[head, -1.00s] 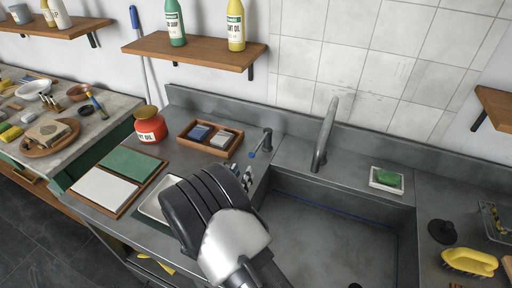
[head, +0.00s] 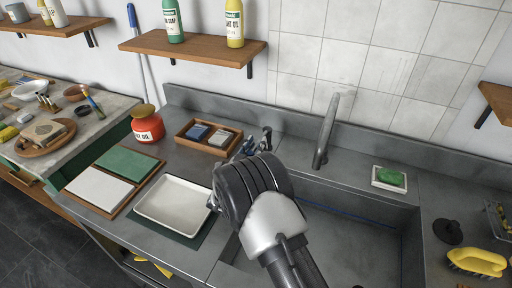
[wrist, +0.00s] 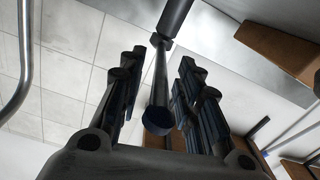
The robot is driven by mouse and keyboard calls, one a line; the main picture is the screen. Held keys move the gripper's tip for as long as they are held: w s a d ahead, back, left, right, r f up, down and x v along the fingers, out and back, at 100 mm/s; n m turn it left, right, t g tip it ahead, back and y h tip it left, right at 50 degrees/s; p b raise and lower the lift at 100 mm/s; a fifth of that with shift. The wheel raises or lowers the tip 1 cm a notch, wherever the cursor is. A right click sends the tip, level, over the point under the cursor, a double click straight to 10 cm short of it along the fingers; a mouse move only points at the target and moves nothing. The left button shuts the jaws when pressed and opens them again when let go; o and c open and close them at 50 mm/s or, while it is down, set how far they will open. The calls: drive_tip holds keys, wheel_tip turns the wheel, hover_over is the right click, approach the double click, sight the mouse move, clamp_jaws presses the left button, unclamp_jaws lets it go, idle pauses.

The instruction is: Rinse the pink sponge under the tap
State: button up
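I see no pink sponge in either view. The grey tap (head: 325,135) stands behind the sink basin (head: 345,240). A separate dark lever post with a short handle (head: 266,138) stands to the tap's left. My gripper (head: 250,148) is just in front of this handle. In the wrist view the handle (wrist: 160,85), with its round blue end, lies between my two finger pads. The fingers are apart, with gaps visible on both sides of the handle; no grip on it shows. The tap's curved spout (wrist: 18,65) shows at the left of the wrist view.
An empty white tray (head: 175,203) lies left of the sink. A wooden box (head: 232,146) with two blocks and a red jar (head: 147,126) stand behind it.

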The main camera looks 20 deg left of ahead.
clamp_jaws()
idle(0.7)
